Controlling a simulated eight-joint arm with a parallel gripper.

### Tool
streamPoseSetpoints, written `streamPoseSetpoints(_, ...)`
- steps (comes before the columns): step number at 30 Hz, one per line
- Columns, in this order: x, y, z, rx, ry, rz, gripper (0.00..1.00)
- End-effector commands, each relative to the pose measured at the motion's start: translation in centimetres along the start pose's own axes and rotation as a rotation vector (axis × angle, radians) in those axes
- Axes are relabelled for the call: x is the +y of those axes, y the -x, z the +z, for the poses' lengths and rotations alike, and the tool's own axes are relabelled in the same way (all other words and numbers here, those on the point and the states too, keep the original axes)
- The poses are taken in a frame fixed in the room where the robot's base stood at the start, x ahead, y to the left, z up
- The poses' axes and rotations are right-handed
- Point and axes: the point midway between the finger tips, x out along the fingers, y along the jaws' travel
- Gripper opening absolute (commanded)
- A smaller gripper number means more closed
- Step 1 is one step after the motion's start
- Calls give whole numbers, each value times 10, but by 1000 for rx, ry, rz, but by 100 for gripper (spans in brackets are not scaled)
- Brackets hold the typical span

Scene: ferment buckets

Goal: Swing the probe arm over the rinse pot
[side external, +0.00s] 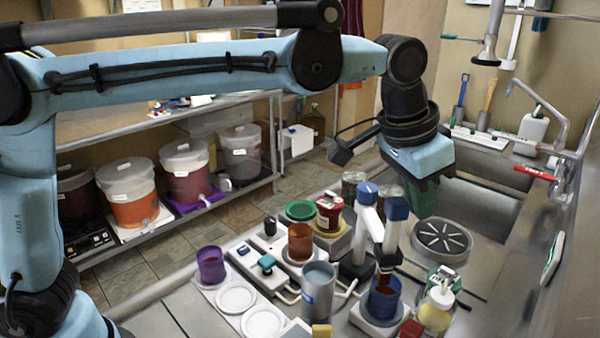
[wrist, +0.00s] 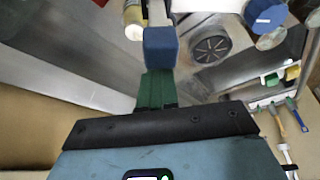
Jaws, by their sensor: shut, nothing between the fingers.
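The probe arm (side external: 391,238) is a white jointed piece with blue end caps, standing among the cups in the side view. A dark probe hangs at its near end over a blue cup (side external: 384,300). A grey-blue pot (side external: 318,290) stands to the left of that cup; no label confirms it as the rinse pot. My gripper (side external: 424,208) points down with green fingers, shut and empty, just right of the arm's blue cap (side external: 397,208). In the wrist view, the green fingertips (wrist: 157,75) lie close to a blue cap (wrist: 160,47); contact is unclear.
A round slotted grey disc (side external: 442,242) lies right of the probe arm. A yellow pump bottle (side external: 437,308), an orange-brown cup (side external: 300,241) and a purple cup (side external: 210,264) crowd the counter. A sink (side external: 480,200) and a tap (side external: 565,150) are at the right.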

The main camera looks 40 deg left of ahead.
Motion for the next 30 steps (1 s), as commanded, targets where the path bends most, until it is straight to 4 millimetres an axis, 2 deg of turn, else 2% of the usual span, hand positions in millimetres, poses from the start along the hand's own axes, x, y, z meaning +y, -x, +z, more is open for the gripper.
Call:
streamPoseSetpoints(6, 2, 5, 14, 0, 0, 0, 0)
streamPoseSetpoints(19, 1, 6, 17, 0, 0, 0, 0)
streamPoseSetpoints(30, -3, 15, 42, 0, 1, 0, 0)
